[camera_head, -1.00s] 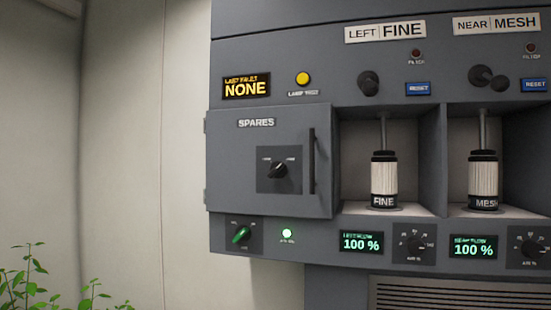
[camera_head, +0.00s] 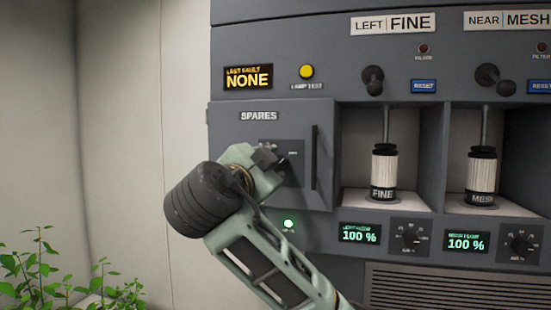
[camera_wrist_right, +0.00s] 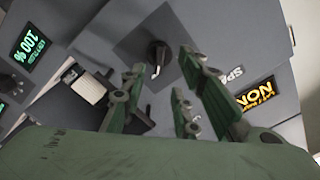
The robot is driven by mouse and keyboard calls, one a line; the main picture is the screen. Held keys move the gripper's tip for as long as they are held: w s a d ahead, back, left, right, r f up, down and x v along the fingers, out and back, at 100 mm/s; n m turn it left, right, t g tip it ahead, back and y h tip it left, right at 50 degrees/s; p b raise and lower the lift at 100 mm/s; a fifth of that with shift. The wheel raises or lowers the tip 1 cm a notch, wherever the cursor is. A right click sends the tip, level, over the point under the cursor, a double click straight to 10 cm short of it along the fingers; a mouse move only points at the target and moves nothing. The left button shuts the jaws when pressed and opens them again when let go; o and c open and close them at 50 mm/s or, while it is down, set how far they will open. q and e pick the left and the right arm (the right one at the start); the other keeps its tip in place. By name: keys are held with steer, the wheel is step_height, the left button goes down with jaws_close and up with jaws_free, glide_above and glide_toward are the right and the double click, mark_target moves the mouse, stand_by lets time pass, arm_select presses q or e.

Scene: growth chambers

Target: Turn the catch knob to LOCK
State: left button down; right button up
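The dark catch knob (camera_wrist_right: 158,54) sits on a square dark plate (camera_head: 296,152) on the SPARES door (camera_head: 258,128). In the wrist view the knob stands ahead of and between my right gripper's fingers (camera_wrist_right: 155,80). These fingers are open, with nothing gripped between them. In the head view my right gripper (camera_head: 268,157) is in front of the plate and hides most of the knob. Its markings are too small to read, so I cannot tell its setting. The door looks closed. My left gripper is not in view.
A vertical door handle (camera_head: 314,158) is just right of the plate. The FINE (camera_head: 384,172) and MESH (camera_head: 480,176) cartridges stand in open bays further right. Plants (camera_head: 35,265) stand at lower left.

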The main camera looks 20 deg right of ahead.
mark_target(277, 165)
steer(key=p+x, duration=0.2)
steer(key=x, duration=0.3)
steer(key=shift+w+d+p, duration=0.15)
steer(key=shift+d+p, duration=0.1)
steer(key=shift+p, duration=0.1)
steer(key=shift+a+f, duration=0.1)
steer(key=shift+w, duration=0.1)
jaws_close()
